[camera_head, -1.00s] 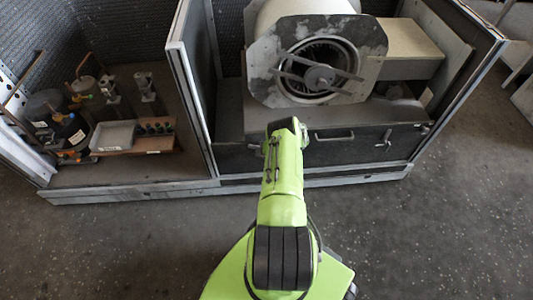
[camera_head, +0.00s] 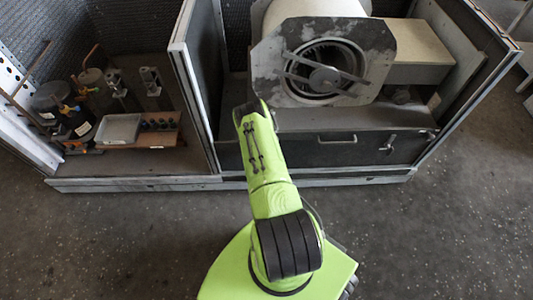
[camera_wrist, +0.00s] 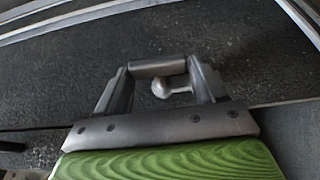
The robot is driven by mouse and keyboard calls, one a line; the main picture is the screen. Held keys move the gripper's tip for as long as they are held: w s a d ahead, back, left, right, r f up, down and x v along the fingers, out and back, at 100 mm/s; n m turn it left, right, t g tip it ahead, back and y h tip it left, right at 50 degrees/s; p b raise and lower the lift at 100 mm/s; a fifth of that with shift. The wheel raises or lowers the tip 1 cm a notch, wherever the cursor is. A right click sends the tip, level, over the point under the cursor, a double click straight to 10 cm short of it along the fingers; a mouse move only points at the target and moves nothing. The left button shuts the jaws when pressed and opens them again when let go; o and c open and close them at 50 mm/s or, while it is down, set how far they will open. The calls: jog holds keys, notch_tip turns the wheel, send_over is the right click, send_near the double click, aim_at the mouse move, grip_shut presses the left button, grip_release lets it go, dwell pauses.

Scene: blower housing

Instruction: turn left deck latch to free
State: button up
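The left deck latch shows in the wrist view as a grey metal bar (camera_wrist: 158,68) and a small round knob (camera_wrist: 161,88), set against the dark deck front. My gripper (camera_wrist: 160,75) has its two fingers apart, one on each side of these parts. The bar spans the gap near the fingertips; I cannot tell whether the fingers press on it. In the head view my arm hides the left latch and my gripper. The right deck latch (camera_head: 389,141) shows on the right of the deck front (camera_head: 350,150).
The blower (camera_head: 322,62) stands on the deck above the latches. A handle (camera_head: 337,139) sits midway along the deck front. A divider panel (camera_head: 195,85) stands left of my arm. A grey tray (camera_head: 118,129) and several fittings fill the left bay. The floor at right is clear.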

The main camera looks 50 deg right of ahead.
jog(key=o, duration=0.3)
jog(key=p+v, duration=0.6)
jog(key=v, duration=0.9)
jog(key=shift+r, duration=0.35)
jog(key=shift+s, duration=0.1)
